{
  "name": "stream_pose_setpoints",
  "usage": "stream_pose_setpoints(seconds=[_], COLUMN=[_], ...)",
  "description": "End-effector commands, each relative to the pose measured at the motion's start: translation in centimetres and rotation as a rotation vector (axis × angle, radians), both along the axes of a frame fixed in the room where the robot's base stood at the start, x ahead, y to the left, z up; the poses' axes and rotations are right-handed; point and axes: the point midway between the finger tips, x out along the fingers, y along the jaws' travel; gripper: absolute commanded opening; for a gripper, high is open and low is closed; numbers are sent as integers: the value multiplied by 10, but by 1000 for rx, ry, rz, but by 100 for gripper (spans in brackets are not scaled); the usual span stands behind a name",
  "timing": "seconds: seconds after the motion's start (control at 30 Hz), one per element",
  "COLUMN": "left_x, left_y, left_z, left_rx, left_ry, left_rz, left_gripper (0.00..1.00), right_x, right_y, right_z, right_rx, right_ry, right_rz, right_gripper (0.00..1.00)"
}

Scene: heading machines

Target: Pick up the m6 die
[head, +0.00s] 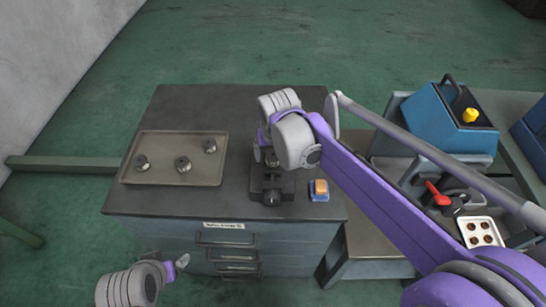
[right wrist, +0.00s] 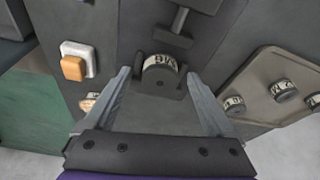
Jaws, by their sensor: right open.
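A round grey die (right wrist: 160,75) with a white label band sits in a dark holder on the cabinet top. Its label appears upside down and seems to read M6. In the right wrist view my right gripper (right wrist: 160,100) is open, with one finger on each side of the die and visible gaps between. In the head view my right gripper (head: 265,158) hangs over the dark holder (head: 287,183), its fingers mostly hidden. My left gripper (head: 182,262) is low in front of the cabinet, away from the die; its jaws are unclear.
A tray (head: 205,182) with three similar dies stands on the left of the cabinet top (head: 240,110). A small block with an orange top (head: 320,187) lies right of the holder. Blue machinery (head: 440,115), a red-handled tool (head: 438,194) and a white tray (head: 482,219) stand farther right.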

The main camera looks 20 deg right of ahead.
Motion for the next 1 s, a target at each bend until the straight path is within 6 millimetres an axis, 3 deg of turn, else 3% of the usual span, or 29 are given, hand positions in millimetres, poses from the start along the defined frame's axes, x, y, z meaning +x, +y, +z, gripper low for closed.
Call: stream_pose_setpoints(seconds=[0.17, 0.67, 1.0], left_x=[0, 0, 0], left_y=[0, 0, 0], left_z=[0, 0, 0], left_rx=[0, 0, 0], left_ry=[0, 0, 0], left_rz=[0, 0, 0], left_gripper=[83, 83, 83], right_x=[0, 0, 0], right_y=[0, 0, 0], right_z=[0, 0, 1], right_rx=[0, 0, 0], right_ry=[0, 0, 0], right_rz=[0, 0, 0], right_gripper=[89, 1, 0])
